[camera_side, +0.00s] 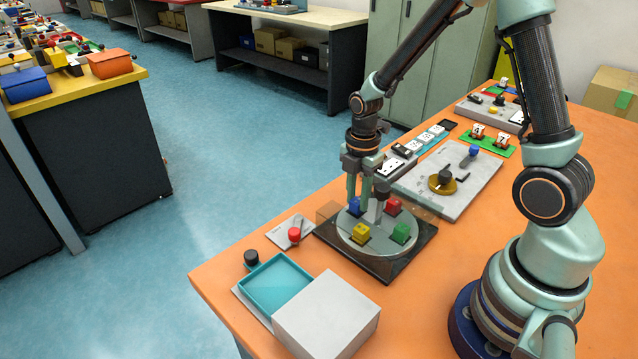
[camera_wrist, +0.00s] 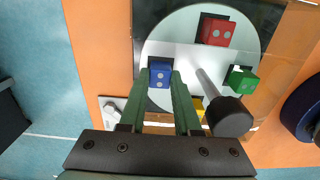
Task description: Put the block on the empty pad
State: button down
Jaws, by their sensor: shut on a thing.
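My gripper (camera_wrist: 160,95) is shut on the blue block (camera_wrist: 160,73), which has pale dots on its top. In the side view my gripper (camera_side: 359,200) reaches down to the far left of a round pale disc (camera_side: 378,237), and the blue block (camera_side: 354,206) shows between its fingers. A red block (camera_wrist: 216,31), a green block (camera_wrist: 241,79) and a yellow block (camera_wrist: 196,104) sit on the disc by dark square pads. The yellow one is partly hidden in the wrist view. I cannot tell whether the blue block touches the disc.
A grey post with a dark knob (camera_wrist: 229,115) rises from the disc, close to my right finger. A see-through wall (camera_side: 328,212) stands at the dark base's edge. A teal tray (camera_side: 275,285), a grey box (camera_side: 327,315) and a red-button plate (camera_side: 292,233) are nearby.

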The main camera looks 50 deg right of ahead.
jog(key=c, duration=0.5)
grip_release()
jog(key=shift+c, duration=0.2)
jog(key=shift+r, duration=0.1)
notch_tip(320, 180, up, 11)
jog(key=s+a+r+m+t, duration=0.2)
jog(key=s+r+m, duration=0.1)
jog(key=m, duration=0.6)
jog(key=s+a+r+m+t, duration=0.3)
jog(key=r+m, duration=0.3)
jog(key=m, duration=0.3)
jog(key=shift+s+r+t, duration=0.3)
jog(key=shift+s, duration=0.35)
